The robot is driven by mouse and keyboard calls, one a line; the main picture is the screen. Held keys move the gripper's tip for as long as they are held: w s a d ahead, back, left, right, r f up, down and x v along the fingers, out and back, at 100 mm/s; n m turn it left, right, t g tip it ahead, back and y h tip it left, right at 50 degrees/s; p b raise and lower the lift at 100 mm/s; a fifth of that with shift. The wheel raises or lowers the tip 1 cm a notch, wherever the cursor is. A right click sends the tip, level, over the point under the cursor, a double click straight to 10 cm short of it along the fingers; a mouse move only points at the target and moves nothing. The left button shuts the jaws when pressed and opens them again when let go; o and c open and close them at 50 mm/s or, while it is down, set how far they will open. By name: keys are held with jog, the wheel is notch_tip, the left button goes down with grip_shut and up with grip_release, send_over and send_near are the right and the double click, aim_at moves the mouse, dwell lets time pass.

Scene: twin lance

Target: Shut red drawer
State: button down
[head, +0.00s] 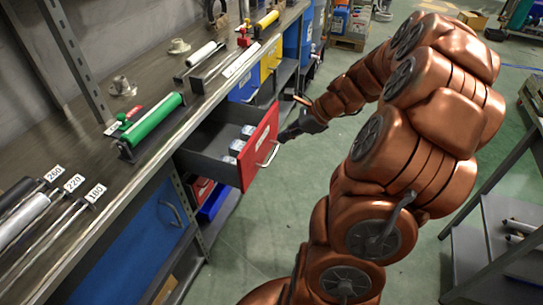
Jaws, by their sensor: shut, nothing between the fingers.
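The red drawer (262,150) is pulled out from under the workbench, and its red front with a light handle (268,154) faces right. Several small pale items (240,143) lie inside it. My gripper (286,135) is shut and empty, close to the right of the red front and near the handle. I cannot tell whether it touches the front. My copper-coloured arm reaches to it from the lower right.
The workbench (60,125) runs along the left with a green roller (152,119) and other tools on it. A blue door (155,222) is below, and blue and yellow drawer fronts (270,60) lie beyond. A grey cart (490,230) stands right.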

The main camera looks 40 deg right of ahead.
jog(key=d+f+m+t+b, duration=0.1)
jog(key=d+f+m+t, duration=0.1)
jog(key=d+f+m, duration=0.35)
jog(key=n, duration=0.2)
send_near(264, 148)
jog(key=s+f+x, duration=0.1)
jog(key=x, duration=0.4)
jog(key=shift+w+a+r+h, duration=0.1)
jog(key=shift+w+a+h, duration=0.35)
jog(key=shift+w, duration=0.4)
jog(key=shift+w+a+p, duration=0.1)
jog(key=shift+p, duration=0.2)
